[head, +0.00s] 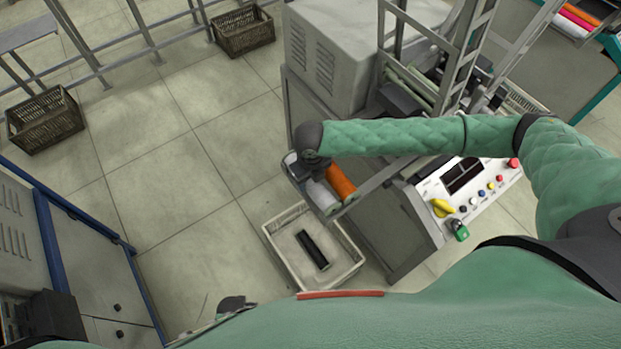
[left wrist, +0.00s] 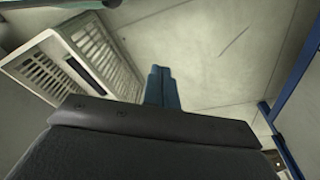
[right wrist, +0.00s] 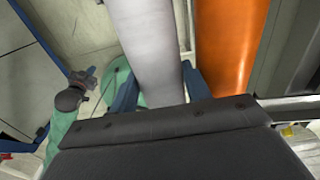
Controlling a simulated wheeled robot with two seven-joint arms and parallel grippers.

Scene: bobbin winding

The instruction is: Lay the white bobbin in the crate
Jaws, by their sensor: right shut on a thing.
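The white bobbin (head: 322,198) is beside an orange bobbin (head: 341,182) at the machine's near left edge. My right gripper (right wrist: 160,88) is shut on the white bobbin (right wrist: 148,45), with a blue finger on each side of it. In the head view my right gripper (head: 304,168) covers the bobbin's far end. The pale crate (head: 285,240) is on the floor below, left of the machine, with a dark long thing (head: 312,249) in it. My left gripper (left wrist: 162,88) is shut and empty, its fingers together, near the slatted crate wall (left wrist: 92,42).
The winding machine (head: 405,235) with its button panel (head: 470,185) stands right of the crate. A blue-framed cabinet (head: 90,270) is at the lower left. Two wicker baskets (head: 45,120) (head: 243,30) are farther back. The tiled floor between is clear.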

